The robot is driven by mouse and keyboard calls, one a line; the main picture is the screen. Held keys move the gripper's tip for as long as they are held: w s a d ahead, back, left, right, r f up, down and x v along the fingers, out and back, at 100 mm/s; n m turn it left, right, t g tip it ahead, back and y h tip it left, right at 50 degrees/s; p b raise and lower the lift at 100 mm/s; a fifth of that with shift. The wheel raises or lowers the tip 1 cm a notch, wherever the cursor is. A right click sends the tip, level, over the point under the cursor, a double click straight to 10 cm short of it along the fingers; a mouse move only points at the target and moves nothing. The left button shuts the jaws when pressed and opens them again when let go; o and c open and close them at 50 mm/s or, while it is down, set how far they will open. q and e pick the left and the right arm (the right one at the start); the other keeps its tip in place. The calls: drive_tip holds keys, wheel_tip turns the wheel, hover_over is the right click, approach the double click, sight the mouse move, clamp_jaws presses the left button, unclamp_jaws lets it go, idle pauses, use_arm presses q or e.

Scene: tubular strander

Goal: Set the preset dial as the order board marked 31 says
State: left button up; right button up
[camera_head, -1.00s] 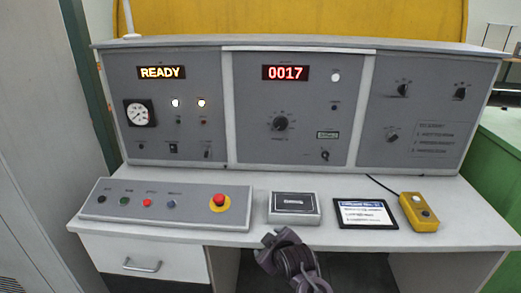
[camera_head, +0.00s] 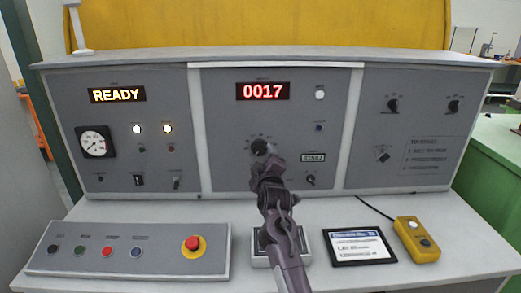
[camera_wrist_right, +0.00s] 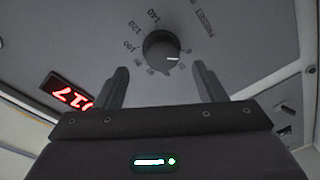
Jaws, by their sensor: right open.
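The preset dial is a round black knob (camera_head: 259,147) on the middle grey panel, below a red display (camera_head: 264,91) reading 0017. In the right wrist view the knob (camera_wrist_right: 158,50) shows a white pointer line toward the picture's right, with printed numbers and the word PRESET around it. My right gripper (camera_head: 266,168) is in front of the panel at the dial. In its wrist view the fingers (camera_wrist_right: 160,80) are apart, with the knob beyond and between their tips, nothing gripped. A framed card with a blue header (camera_head: 360,246) lies on the desk; its number is unreadable. My left gripper is out of view.
A button box with a red emergency stop (camera_head: 193,243) lies at the desk's left. A yellow box (camera_head: 417,240) stands right of the card. A small grey box (camera_head: 262,247) is partly hidden behind my right arm. A key switch (camera_head: 310,180) sits right below the dial.

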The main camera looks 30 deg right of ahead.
sight(260, 151)
drive_tip(key=x, duration=0.3)
drive_tip(key=shift+r, duration=0.1)
drive_tip(key=shift+w+d+f+p, duration=0.15)
drive_tip(key=shift+w+d, duration=0.05)
drive_tip(key=shift+w, duration=0.25)
drive_tip(key=shift+w+d+f+p, duration=0.15)
drive_tip(key=shift+w+d, duration=0.1)
drive_tip(key=shift+w, duration=0.35)
drive_tip(key=shift+r, duration=0.1)
drive_tip(key=c, duration=1)
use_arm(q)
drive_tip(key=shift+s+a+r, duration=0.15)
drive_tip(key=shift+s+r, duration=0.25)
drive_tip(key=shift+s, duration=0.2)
